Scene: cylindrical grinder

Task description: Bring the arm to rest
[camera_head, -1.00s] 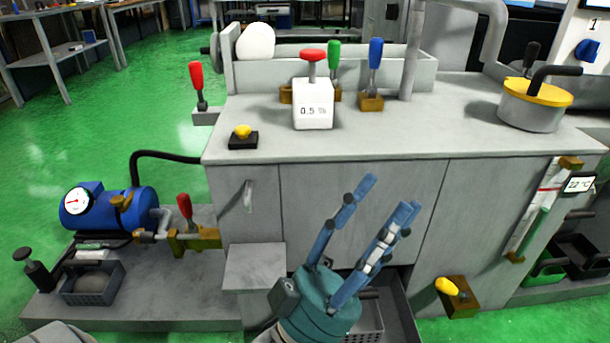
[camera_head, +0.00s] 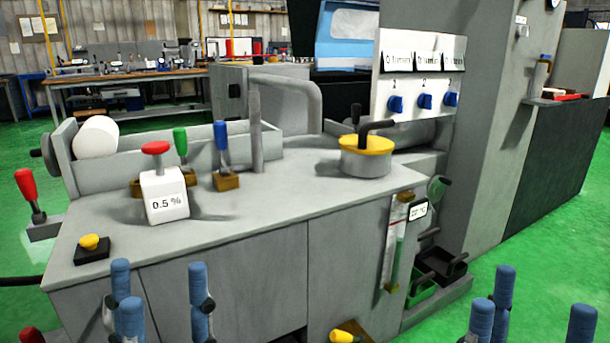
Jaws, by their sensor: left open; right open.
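My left gripper (camera_head: 160,292) shows at the bottom left, its blue fingers spread in front of the grey machine cabinet (camera_head: 250,275). My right gripper (camera_head: 537,308) shows at the bottom right, its blue fingers spread over the green floor. Both grippers are open, and nothing shows between their fingers. Only the fingers are in view; the palms and arms are cut off by the lower edge.
On the cabinet top stand a white 0.5 % block with a red knob (camera_head: 165,195), green (camera_head: 181,143) and blue (camera_head: 221,140) levers, a yellow-lidded pot (camera_head: 366,155) and a yellow button (camera_head: 90,243). Blue switches (camera_head: 425,101) are on the panel behind. Green floor (camera_head: 545,250) is clear at right.

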